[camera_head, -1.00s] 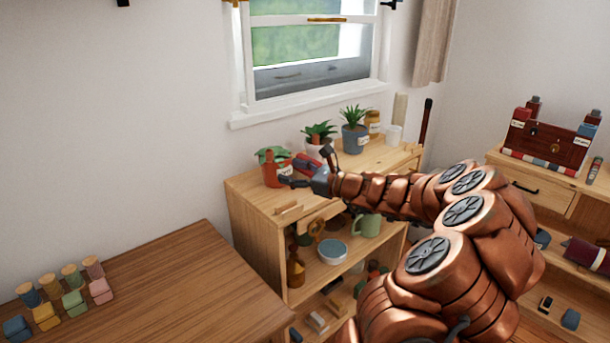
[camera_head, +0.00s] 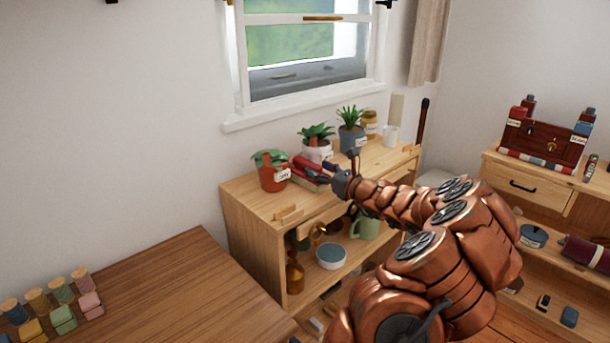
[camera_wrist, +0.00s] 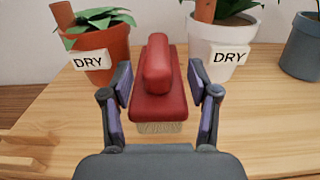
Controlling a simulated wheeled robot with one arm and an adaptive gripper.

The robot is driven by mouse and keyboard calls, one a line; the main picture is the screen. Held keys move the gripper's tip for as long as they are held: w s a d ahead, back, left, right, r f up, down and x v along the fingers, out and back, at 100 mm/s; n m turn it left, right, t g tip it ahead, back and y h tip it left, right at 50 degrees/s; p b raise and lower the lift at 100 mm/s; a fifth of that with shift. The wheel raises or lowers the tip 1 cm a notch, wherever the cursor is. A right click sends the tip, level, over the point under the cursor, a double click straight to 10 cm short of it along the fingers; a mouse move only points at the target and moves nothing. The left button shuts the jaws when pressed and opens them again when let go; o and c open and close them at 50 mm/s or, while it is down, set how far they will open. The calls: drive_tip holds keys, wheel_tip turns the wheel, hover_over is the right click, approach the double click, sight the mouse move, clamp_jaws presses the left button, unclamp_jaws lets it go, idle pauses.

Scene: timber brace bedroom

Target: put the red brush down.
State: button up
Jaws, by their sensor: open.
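The red brush (camera_wrist: 156,85) is upright, bristles down, on the shelf unit's wooden top (camera_wrist: 262,125). Its red block and handle show in the wrist view, with pale bristles under the near edge. My gripper (camera_wrist: 165,85) is open, with one finger on each side of the brush and a visible gap to both. In the head view the brush (camera_head: 308,168) is near the terracotta pot, partly hidden by my gripper (camera_head: 333,172).
A terracotta pot (camera_wrist: 98,50) marked DRY stands left of the brush. A white pot (camera_wrist: 222,45) marked DRY stands behind right, and a grey-blue pot (camera_wrist: 302,45) farther right. The front of the top is mostly clear. A brown table (camera_head: 150,290) stands at left.

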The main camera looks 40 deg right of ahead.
sight(307, 161)
drive_tip(key=shift+w+r, duration=0.25)
drive_tip(key=shift+w, duration=1.1)
drive_tip(key=shift+w+r, duration=0.25)
drive_tip(key=shift+w, duration=1.05)
drive_tip(key=shift+a, duration=0.1)
drive_tip(key=shift+c, duration=0.2)
clamp_jaws()
